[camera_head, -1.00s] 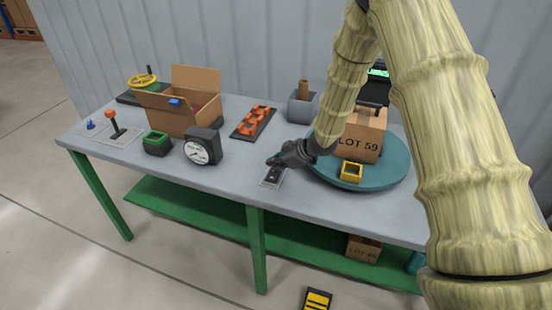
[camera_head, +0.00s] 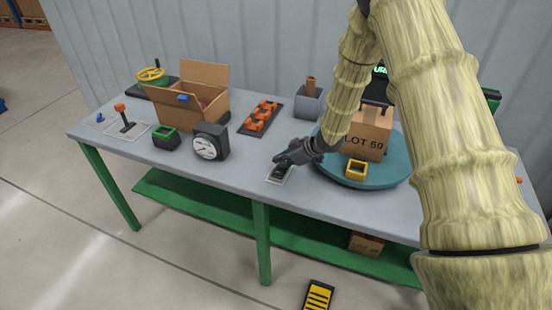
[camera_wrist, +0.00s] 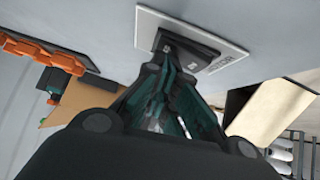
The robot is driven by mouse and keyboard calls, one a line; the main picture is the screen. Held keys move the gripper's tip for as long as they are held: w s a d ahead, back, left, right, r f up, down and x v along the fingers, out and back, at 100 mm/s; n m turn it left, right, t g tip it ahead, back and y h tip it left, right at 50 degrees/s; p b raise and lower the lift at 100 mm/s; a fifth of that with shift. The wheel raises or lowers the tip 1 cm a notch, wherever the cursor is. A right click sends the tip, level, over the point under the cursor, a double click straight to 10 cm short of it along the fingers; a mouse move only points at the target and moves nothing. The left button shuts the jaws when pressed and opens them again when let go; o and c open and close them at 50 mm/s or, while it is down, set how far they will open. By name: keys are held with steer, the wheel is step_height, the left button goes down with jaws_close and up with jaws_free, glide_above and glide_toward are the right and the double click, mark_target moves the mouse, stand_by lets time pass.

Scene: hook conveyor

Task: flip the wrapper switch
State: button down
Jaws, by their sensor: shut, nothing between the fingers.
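The wrapper switch (camera_head: 279,173) is a dark rocker on a pale plate, flat on the table's front part, left of the turntable. In the wrist view the switch (camera_wrist: 192,48) sits at the top, its dark body on a white plate (camera_wrist: 225,62) with small lettering too blurred to read. My gripper (camera_head: 283,160) is shut and empty. Its fingertips (camera_wrist: 168,62) are at the switch body and hide part of it. I cannot tell whether they touch it, or which way the rocker is tipped.
A teal turntable (camera_head: 335,175) carries a LOT 59 box (camera_head: 368,135) and a yellow block (camera_head: 356,169) close right of my gripper. A gauge (camera_head: 209,143), an orange-part rack (camera_head: 245,128) and an open carton (camera_head: 190,114) stand left. Bare table lies between gauge and switch.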

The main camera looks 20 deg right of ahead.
steer(key=shift+s+a, duration=0.1)
steer(key=shift+s, duration=0.15)
steer(key=shift+s+a+r, duration=0.15)
steer(key=shift+s+a, duration=0.2)
steer(key=shift+s, duration=0.1)
steer(key=r+p, duration=0.4)
steer(key=shift+w+d+r+p, duration=0.25)
steer(key=shift+w+p, duration=0.05)
steer(key=shift+p, duration=0.05)
steer(key=shift+s+d+b, duration=0.15)
steer(key=shift+d+b, duration=0.2)
steer(key=shift+b, duration=0.25)
steer(key=w+b+v, duration=0.1)
steer(key=b+v, duration=0.1)
steer(key=v, duration=0.7)
steer(key=shift+d, duration=0.35)
